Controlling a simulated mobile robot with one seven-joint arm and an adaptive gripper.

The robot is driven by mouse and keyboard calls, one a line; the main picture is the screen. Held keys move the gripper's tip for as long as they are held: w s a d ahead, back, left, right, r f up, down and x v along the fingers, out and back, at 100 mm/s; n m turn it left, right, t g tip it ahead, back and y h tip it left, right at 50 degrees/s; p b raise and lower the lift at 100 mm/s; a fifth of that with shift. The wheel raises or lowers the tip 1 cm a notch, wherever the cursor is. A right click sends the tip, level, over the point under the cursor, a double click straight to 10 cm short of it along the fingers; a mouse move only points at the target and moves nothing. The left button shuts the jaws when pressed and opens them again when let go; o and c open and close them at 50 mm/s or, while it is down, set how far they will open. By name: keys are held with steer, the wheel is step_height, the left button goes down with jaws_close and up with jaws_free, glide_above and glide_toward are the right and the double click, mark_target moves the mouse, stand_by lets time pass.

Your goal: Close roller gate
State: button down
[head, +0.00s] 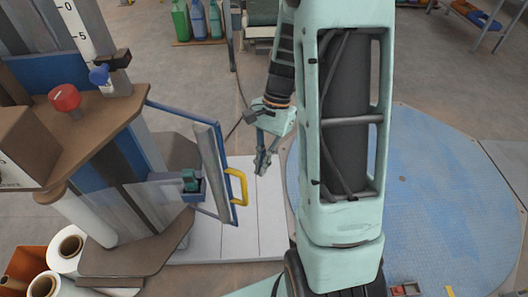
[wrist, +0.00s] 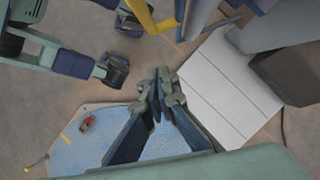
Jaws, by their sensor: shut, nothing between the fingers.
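The roller gate (head: 211,160) is a blue-framed panel with a grey roller-like upright and a yellow handle (head: 238,187). In the head view it stands swung out from the sack filler, to the left of my gripper. My gripper (head: 264,165) is shut and empty, pointing down, a short way right of the yellow handle and not touching it. In the wrist view the shut fingers (wrist: 160,82) are in the middle, and the yellow handle (wrist: 147,17) shows at the top edge. Part of the gate is cut off there.
The sack filler's brown shelf (head: 95,125) carries a red knob (head: 64,97). White rolls (head: 72,245) stand at lower left. White floor panels (head: 240,235) lie under the gate. A blue round mat (head: 435,190) lies to the right. Bottles (head: 197,20) stand at the back.

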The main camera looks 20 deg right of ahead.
steer(key=shift+s+a+f, duration=0.7)
steer(key=shift+s+a, duration=0.1)
steer(key=shift+a, duration=0.2)
steer(key=shift+s+a+f, duration=0.65)
steer(key=shift+s+a, duration=0.1)
steer(key=shift+a, duration=0.25)
steer(key=shift+s+a, duration=0.1)
steer(key=shift+s, duration=0.05)
